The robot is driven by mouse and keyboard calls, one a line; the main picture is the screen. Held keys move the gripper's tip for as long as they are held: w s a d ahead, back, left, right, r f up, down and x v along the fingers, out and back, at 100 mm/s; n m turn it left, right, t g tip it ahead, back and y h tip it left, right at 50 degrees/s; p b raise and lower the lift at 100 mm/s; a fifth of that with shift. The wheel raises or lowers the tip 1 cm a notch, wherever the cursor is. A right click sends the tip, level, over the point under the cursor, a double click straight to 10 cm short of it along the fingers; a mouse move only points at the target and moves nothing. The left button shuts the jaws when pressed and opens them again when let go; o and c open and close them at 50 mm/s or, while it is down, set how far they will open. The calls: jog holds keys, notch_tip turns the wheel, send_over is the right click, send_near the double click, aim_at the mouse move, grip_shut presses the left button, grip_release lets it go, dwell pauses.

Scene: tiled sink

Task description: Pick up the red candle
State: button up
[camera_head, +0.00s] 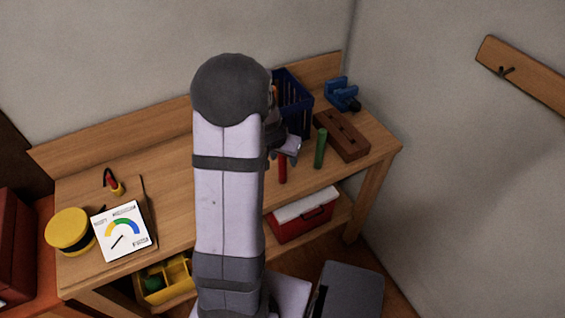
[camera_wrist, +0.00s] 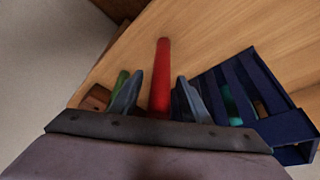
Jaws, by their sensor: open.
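The red candle (camera_head: 282,168) stands upright on the wooden workbench (camera_head: 172,178), near its front edge and to the right of my arm. In the wrist view the candle (camera_wrist: 160,75) rises in the middle, between the two fingers of my gripper (camera_wrist: 156,98). The gripper is open, with visible gaps between the candle and the fingers. The candle's lower part in that view is hidden by the gripper body. In the head view my arm hides part of the bench, and my gripper (camera_head: 286,146) is seen just above and beside the candle.
A green candle (camera_head: 320,149) stands to the right, by a brown wooden block (camera_head: 342,135). A blue basket (camera_head: 292,102) stands behind, with a blue vise-like object (camera_head: 341,94) further right.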

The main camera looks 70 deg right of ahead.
jog(key=shift+x, duration=1.5)
jog(key=shift+r, duration=0.1)
grip_shut()
